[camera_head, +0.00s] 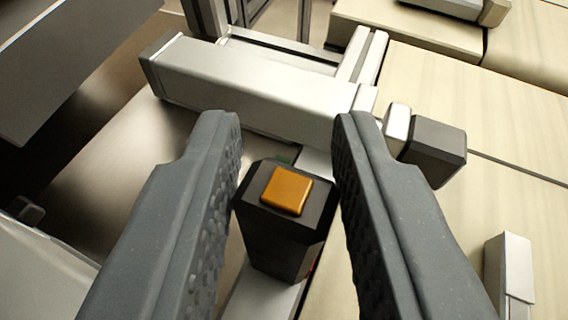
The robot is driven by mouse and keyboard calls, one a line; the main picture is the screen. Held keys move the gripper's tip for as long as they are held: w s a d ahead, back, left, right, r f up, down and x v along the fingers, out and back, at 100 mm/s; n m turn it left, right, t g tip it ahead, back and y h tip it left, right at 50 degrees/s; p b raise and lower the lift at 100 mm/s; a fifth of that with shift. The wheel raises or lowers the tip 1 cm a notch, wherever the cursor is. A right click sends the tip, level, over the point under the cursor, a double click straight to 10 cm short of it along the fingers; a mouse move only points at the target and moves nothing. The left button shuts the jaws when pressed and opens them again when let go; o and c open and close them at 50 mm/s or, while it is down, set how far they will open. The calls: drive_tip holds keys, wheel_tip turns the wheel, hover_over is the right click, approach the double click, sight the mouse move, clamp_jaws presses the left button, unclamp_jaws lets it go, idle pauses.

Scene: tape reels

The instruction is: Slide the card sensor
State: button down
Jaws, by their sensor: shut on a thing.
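The card sensor (270,243), a black block with an orange square button (286,190) on its top, stands on a narrow light rail in the middle of the view. A bit of green shows at its far edge. My gripper (288,122) has one grey ribbed finger on each side of the sensor and is shut on it. The fingertips reach past the sensor towards a silver bar. The sensor's lower sides are partly hidden by the fingers.
A silver bar (250,88) crosses just beyond my fingertips. A dark grey knob-like block (436,148) sits right of the right fingertip. A pale upright block (508,268) stands at lower right. A pale panelled surface (470,100) lies to the right.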

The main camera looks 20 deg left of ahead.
drive_tip(key=w+p, duration=0.2)
drive_tip(key=w, duration=0.1)
drive_tip(key=shift+w+f+p, duration=0.15)
drive_tip(key=shift+w+p, duration=0.3)
drive_tip(key=shift+p, duration=0.1)
drive_tip(key=c, duration=1.2)
unclamp_jaws()
drive_tip(key=shift+s, duration=0.15)
